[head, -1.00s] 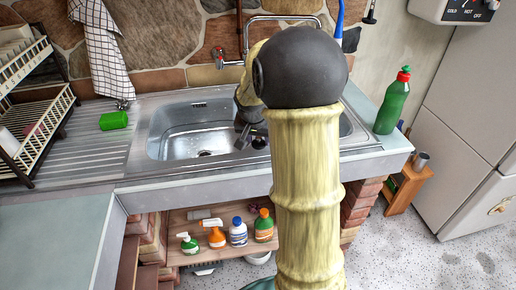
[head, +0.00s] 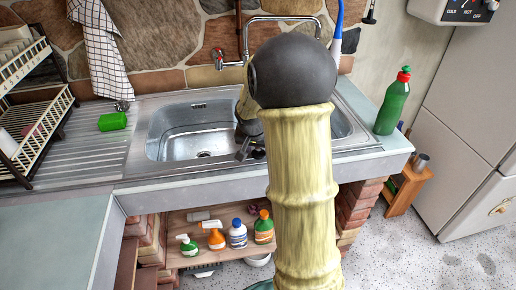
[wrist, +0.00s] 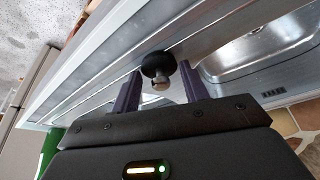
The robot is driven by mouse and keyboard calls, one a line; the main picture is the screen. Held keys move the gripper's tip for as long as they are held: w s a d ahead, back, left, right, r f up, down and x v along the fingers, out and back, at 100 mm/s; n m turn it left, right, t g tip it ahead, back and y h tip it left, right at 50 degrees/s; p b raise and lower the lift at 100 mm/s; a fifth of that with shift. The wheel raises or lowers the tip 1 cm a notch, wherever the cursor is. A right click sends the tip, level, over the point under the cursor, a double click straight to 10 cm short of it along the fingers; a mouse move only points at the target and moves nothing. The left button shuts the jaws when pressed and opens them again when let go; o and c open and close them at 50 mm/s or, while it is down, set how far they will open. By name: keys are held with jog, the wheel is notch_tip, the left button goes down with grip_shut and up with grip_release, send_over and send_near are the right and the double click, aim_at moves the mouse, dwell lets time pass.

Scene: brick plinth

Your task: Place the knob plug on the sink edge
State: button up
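The knob plug (wrist: 158,66), a dark round disc with a small metallic knob, shows in the wrist view at the sink's metal edge (wrist: 205,42). My gripper (wrist: 161,70) has its two purple fingers apart, with the plug between and just beyond their tips. Gaps show between the metallic knob and both fingers. The plug appears to rest on the edge, but its underside is hidden. In the head view my gripper (head: 243,152) is small and partly hidden behind my arm, at the front rim of the sink (head: 205,172); the plug is hard to make out there.
The sink basin (head: 195,140) is empty, with a tap (head: 285,19) behind it. A green bottle (head: 392,105) stands on the right, and a green sponge (head: 112,121) lies on the left drainboard beside a dish rack (head: 40,125). Several bottles stand on the shelf below.

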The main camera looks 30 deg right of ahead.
jog(key=shift+o, duration=1.3)
jog(key=shift+r, duration=0.15)
jog(key=shift+r, duration=0.25)
jog(key=p+v, duration=0.1)
jog(key=v, duration=1)
jog(key=shift+s+r, duration=0.2)
jog(key=shift+a, duration=0.15)
jog(key=s+a+f+n+y, duration=0.1)
jog(key=s+a+f+n, duration=0.3)
jog(key=s+a+f, duration=0.1)
jog(key=s+a+f+n+y, duration=0.1)
jog(key=s+a+f+n, duration=0.2)
jog(key=s+a+f, duration=0.2)
jog(key=s+a, duration=0.2)
jog(key=s, duration=0.2)
jog(key=shift+s+f+n+g+y, duration=0.35)
jog(key=shift+s+n+g+y, duration=0.05)
